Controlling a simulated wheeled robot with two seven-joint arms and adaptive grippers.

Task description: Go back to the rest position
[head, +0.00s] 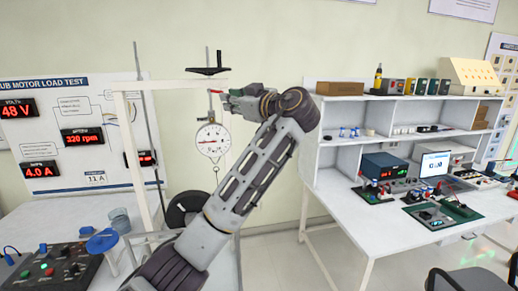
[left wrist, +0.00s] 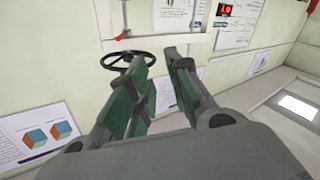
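My left arm rises from the bottom centre of the head view and bends at the top. My right gripper is not in view.
The white rig frame (head: 137,165) stands left of my arm, before a motor load test board (head: 60,135). A control box (head: 55,268) with buttons sits at lower left. A white bench (head: 345,212) with shelves and instruments stands right. A dark chair (head: 455,280) is at lower right.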

